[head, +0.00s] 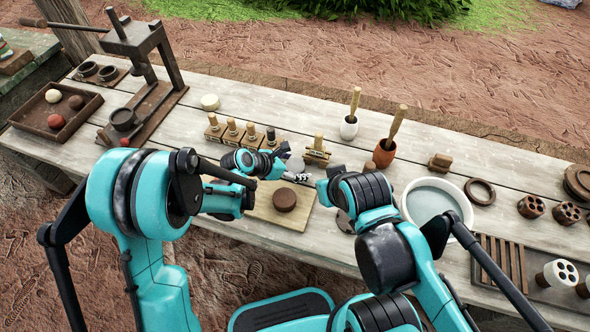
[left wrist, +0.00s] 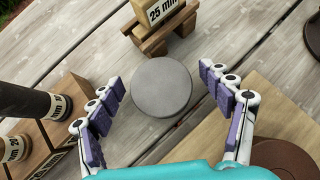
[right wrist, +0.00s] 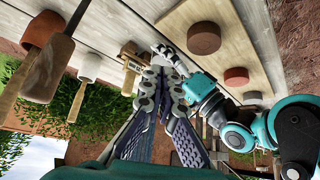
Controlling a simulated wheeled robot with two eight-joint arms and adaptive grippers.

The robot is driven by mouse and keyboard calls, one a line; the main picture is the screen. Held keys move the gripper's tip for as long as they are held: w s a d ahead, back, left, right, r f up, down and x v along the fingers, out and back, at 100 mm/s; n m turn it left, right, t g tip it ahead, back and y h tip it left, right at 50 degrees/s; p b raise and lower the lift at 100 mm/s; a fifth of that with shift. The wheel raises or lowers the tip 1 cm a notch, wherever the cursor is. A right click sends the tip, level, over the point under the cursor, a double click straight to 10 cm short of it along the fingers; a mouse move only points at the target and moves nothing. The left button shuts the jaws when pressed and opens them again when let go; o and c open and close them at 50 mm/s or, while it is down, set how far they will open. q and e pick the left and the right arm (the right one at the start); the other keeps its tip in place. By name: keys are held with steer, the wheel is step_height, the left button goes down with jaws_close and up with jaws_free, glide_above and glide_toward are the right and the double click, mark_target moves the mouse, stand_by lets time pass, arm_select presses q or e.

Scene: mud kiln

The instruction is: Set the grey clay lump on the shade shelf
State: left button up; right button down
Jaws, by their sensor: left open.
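The grey clay lump (left wrist: 161,87) is a flat round disc lying on the planks in the left wrist view. It shows small in the head view (head: 295,164). My left gripper (left wrist: 160,77) is open, with one finger on each side of the lump and gaps between; it also shows in the head view (head: 291,168). My right gripper (right wrist: 163,76) is shut and empty in the right wrist view, its fingertips together. Its fingers are mostly hidden in the head view. I cannot identify the shade shelf; a greenish wooden surface (head: 48,62) stands at far left.
A block marked 25 mm (left wrist: 164,12) stands just beyond the lump. Several wooden stamps (head: 232,131) stand left of it. A board (head: 262,212) with a brown disc (head: 285,200) lies nearer. A water basin (head: 463,190) is right; a tray (head: 35,108) of balls is left.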

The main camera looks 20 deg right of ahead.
arm_select(q)
steer(key=shift+r, duration=0.1)
steer(key=shift+c, duration=0.6)
steer(key=c, duration=1.4)
steer(key=shift+c, duration=0.2)
steer(key=shift+a+r, duration=0.1)
